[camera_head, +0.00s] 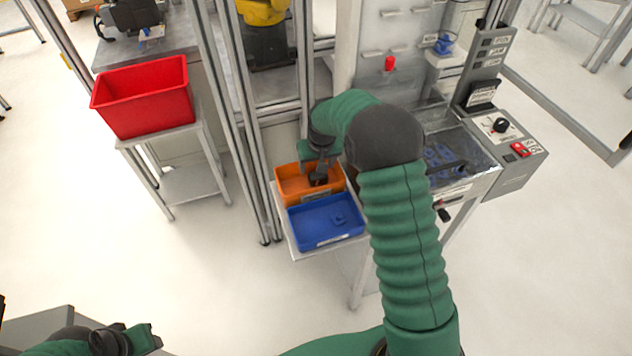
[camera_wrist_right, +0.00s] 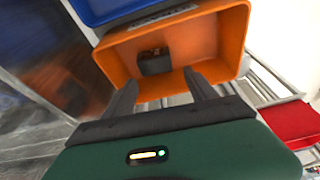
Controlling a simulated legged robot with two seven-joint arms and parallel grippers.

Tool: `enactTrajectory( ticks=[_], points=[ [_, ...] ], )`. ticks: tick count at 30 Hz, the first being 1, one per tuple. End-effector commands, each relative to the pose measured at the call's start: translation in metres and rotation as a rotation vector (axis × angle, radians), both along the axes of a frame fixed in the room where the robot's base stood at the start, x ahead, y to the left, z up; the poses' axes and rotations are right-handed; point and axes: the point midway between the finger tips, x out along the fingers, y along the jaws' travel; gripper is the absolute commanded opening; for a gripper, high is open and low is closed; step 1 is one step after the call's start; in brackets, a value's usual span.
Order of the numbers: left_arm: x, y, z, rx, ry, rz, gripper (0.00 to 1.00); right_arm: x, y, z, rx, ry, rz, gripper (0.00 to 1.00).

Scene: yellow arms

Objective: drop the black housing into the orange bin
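The orange bin (camera_head: 283,186) stands on a small stand in the middle of the head view and fills the upper middle of the right wrist view (camera_wrist_right: 232,45). The black housing (camera_wrist_right: 154,62) lies inside it, beyond my right fingertips and apart from them. My right gripper (camera_wrist_right: 160,84) is open and empty, pointing down at the bin; it also shows over the bin in the head view (camera_head: 319,172). My left gripper (camera_head: 140,341) is at the bottom left, far from the bin, and its finger gap is unclear.
A blue bin (camera_head: 313,232) with a small blue part in it sits against the orange bin's near side. A red bin (camera_head: 145,97) stands on a separate stand at the left. Metal frame posts rise behind the orange bin, and a machine with a control panel (camera_head: 505,130) stands at the right.

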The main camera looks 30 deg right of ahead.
Motion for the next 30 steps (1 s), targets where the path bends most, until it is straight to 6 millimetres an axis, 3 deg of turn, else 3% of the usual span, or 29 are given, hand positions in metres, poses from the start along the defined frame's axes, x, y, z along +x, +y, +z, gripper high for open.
enactTrajectory(
  ticks=[10, 14, 27, 30],
  points=[
    [0.000, 0.001, 0.000, 0.001, 0.000, 0.002, 0.36, 0.000, -0.006, -0.003, 0.009, 0.001, 0.000, 0.76],
    [0.000, 0.000, 0.001, 0.000, 0.000, 0.001, 0.36, -0.002, -0.006, 0.008, 0.009, -0.001, 0.001, 0.76],
    [0.000, 0.000, 0.007, 0.001, 0.000, 0.002, 0.36, -0.034, 0.023, 0.125, -0.008, -0.003, 0.003, 0.76],
    [0.000, 0.000, 0.008, 0.001, 0.000, 0.002, 0.36, -0.039, 0.024, 0.144, -0.007, -0.002, 0.003, 0.76]
  ],
)
